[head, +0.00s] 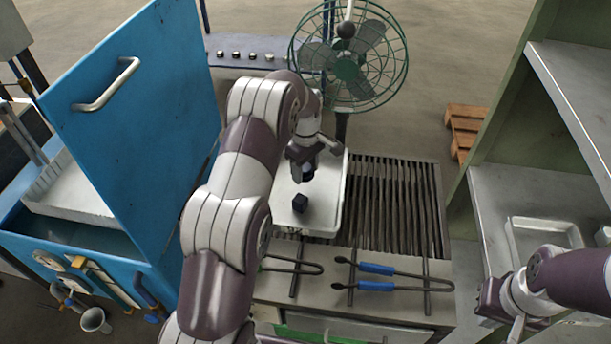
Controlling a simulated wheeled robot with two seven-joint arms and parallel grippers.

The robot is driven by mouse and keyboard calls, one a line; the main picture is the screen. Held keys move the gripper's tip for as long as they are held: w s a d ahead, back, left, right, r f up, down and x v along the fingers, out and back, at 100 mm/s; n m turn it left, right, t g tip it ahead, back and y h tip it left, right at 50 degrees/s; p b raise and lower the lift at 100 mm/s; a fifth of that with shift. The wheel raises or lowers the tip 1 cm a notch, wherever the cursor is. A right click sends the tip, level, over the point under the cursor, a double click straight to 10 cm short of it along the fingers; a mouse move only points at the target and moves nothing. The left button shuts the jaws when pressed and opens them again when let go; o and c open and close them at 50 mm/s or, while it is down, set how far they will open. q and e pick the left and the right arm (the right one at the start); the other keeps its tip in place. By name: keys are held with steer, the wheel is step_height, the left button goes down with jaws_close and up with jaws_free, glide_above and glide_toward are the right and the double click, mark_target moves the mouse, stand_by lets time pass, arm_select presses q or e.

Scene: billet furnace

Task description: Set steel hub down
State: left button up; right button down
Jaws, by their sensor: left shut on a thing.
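My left gripper (306,160) points down over the white tray (322,222) on the slatted bench. It is shut on a small dark piece, the steel hub (308,174), which is mostly hidden by the fingers. The hub appears to be above the tray; whether it touches the tray cannot be told. A small dark block (300,203) sits on the tray just in front of the gripper. My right gripper (492,299) is at the lower right, in front of the shelf; its fingers are too unclear to tell their state.
Blue-handled tongs (376,268) lie on the bench front. A green fan (348,68) stands behind the tray. The blue furnace (130,130) with its raised lid is at left. A green shelf unit (500,130) with a metal tray (545,235) is at right. The slats (395,205) beside the tray are clear.

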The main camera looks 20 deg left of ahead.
mark_target(305, 178)
arm_select(q)
step_height(305, 178, down, 4)
steer(key=shift+s+r+p, duration=0.15)
steer(key=shift+r+p, duration=0.1)
steer(key=shift+p, duration=0.15)
steer(key=shift+f, duration=0.2)
steer(key=shift+f, duration=0.1)
steer(key=o, duration=1.3)
steer(key=shift+o, duration=0.6)
